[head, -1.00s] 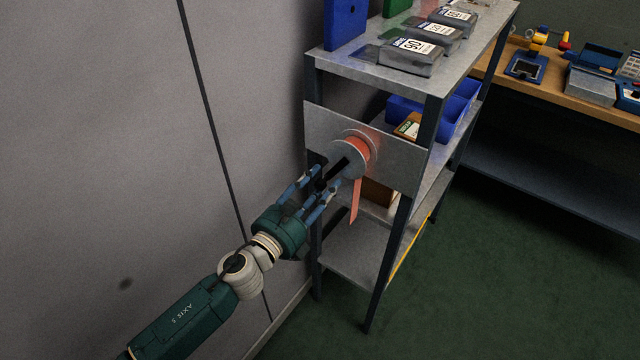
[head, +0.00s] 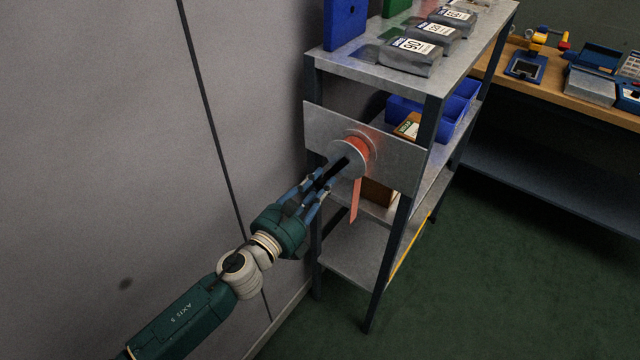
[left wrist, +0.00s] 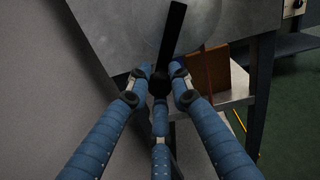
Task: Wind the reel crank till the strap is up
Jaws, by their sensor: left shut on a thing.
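The reel (head: 347,158) is a pale round disc with an orange-red strap wound behind it, mounted on a grey metal plate (head: 400,165). The strap's free end (head: 355,200) hangs straight down below the reel. The black crank arm (left wrist: 172,40) crosses the reel face in the left wrist view, with its dark knob (left wrist: 160,84) at the lower end. My left gripper (head: 326,178) has its blue fingers closed around the knob; its fingertips also show in the left wrist view (left wrist: 160,78). The fingers partly hide the crank in the head view. My right gripper is not in view.
The plate is on a metal shelf rack (head: 345,70) with labelled grey packs (head: 410,57) on top and blue bins (head: 440,115) inside. A grey wall (head: 110,130) stands close on the left. A workbench (head: 610,110) is at the right, with open green floor before it.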

